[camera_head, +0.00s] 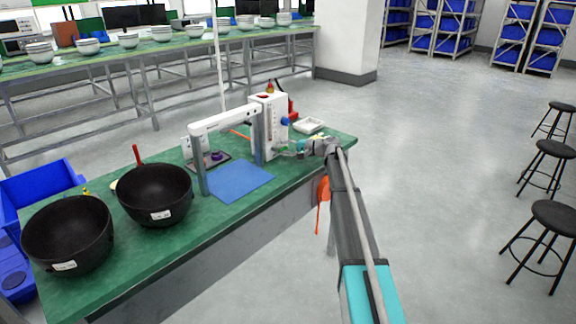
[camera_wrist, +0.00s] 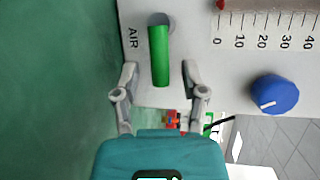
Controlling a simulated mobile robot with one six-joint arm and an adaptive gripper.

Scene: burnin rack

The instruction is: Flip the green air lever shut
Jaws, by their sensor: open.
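The green air lever (camera_wrist: 159,55) shows in the wrist view on a white panel (camera_wrist: 200,50), beside the printed word AIR. It points down in that picture, and its lower end lies between my fingertips. My gripper (camera_wrist: 160,78) is open, one finger on each side of the lever with a gap to both. In the head view my gripper (camera_head: 290,150) is at the white unit (camera_head: 268,125) on the green bench. The lever cannot be made out there.
A blue knob (camera_wrist: 274,95) and a printed scale sit right of the lever. On the bench (camera_head: 125,255) are a blue mat (camera_head: 238,180), a white arch frame (camera_head: 225,119), a white tray (camera_head: 309,125) and two black bowls (camera_head: 155,192). Stools (camera_head: 553,215) stand at the far right.

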